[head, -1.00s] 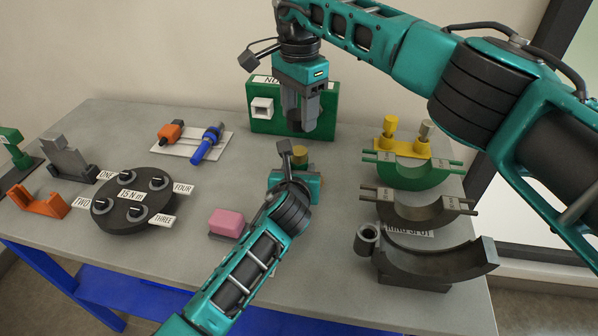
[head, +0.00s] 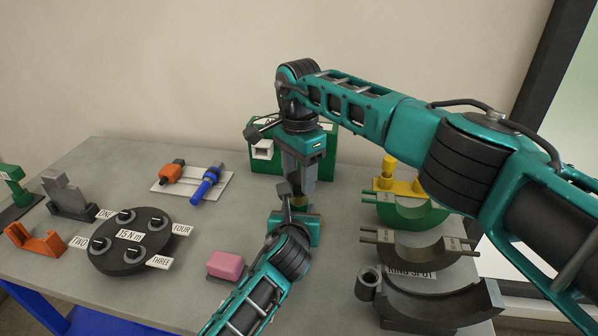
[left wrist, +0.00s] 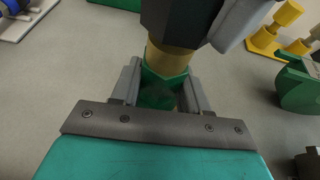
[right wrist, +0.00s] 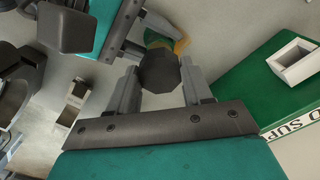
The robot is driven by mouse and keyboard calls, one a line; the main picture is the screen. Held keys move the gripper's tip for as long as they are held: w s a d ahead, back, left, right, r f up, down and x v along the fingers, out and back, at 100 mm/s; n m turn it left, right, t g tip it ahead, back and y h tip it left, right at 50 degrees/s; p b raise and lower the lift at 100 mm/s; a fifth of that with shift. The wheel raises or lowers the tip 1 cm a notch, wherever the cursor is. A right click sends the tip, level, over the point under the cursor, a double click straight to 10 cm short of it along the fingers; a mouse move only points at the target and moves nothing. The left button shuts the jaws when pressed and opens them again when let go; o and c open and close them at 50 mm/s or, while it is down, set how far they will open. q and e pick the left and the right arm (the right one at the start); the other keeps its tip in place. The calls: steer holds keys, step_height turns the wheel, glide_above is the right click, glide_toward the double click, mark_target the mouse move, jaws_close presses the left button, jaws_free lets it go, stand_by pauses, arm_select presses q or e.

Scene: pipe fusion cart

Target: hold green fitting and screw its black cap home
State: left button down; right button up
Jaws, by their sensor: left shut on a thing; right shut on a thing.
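My left gripper (left wrist: 160,88) is shut on the green fitting (left wrist: 156,96), which stands upright between its fingers. A brass collar (left wrist: 166,62) rises from the fitting. My right gripper (right wrist: 160,74) is shut on the black cap (right wrist: 160,70), a dark faceted piece. In the left wrist view the cap (left wrist: 178,18) sits right over the brass collar and seems to touch it; I cannot tell how far it is threaded. In the head view my right gripper (head: 298,184) is directly above my left gripper (head: 295,208), and the cap and fitting are mostly hidden.
A green box (head: 325,168) with a white square socket stands behind the grippers. A pink block (head: 225,264) lies front left, beside a black round dial plate (head: 130,238). Curved grey and green saddles (head: 430,290) fill the right side. A white tray (head: 165,186) holds orange and blue tools.

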steer(key=shift+f, duration=0.1)
steer(key=shift+f, duration=0.8)
steer(key=shift+f, duration=0.6)
